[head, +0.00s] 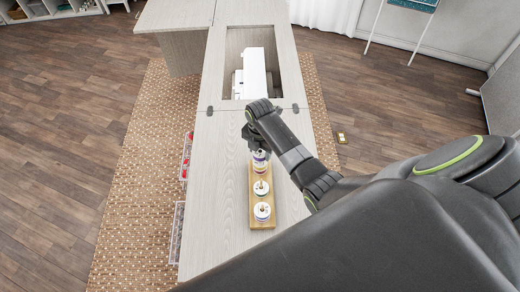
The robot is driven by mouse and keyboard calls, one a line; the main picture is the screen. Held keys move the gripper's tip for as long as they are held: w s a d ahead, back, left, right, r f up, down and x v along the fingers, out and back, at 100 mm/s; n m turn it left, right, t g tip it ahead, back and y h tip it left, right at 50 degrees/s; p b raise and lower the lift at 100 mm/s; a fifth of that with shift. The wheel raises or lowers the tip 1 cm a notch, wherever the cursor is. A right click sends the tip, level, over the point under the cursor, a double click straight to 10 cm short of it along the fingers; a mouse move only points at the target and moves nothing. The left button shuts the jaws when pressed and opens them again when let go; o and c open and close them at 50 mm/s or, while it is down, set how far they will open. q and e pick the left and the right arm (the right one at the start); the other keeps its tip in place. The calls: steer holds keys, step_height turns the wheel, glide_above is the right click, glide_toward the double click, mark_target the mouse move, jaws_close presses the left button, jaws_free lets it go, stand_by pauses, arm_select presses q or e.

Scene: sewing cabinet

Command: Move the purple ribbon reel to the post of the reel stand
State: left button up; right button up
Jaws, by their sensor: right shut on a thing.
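The reel stand is a wooden board (251,222) on the pale cabinet top, with white-topped reels standing in a row along it. My right gripper (259,150) comes in from the right and is over the far end of the stand. It is shut on a small reel with a purple edge, the purple ribbon reel (260,156). A white reel face shows just below it; I cannot tell whether the held reel touches the post or anything under it. My gripper and wrist hide the far post. My left gripper is not in view.
Two white reels, a middle one (261,188) and a near one (262,212), sit on the stand. A white sewing machine (254,74) lies in the cabinet's opening beyond. Clear bins with red items (186,155) hang at the left edge. The cabinet top (220,190) left of the stand is bare.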

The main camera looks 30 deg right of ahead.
steer(key=shift+f+b, duration=0.7)
steer(key=shift+f, duration=0.45)
steer(key=o, duration=1)
steer(key=shift+r, duration=0.15)
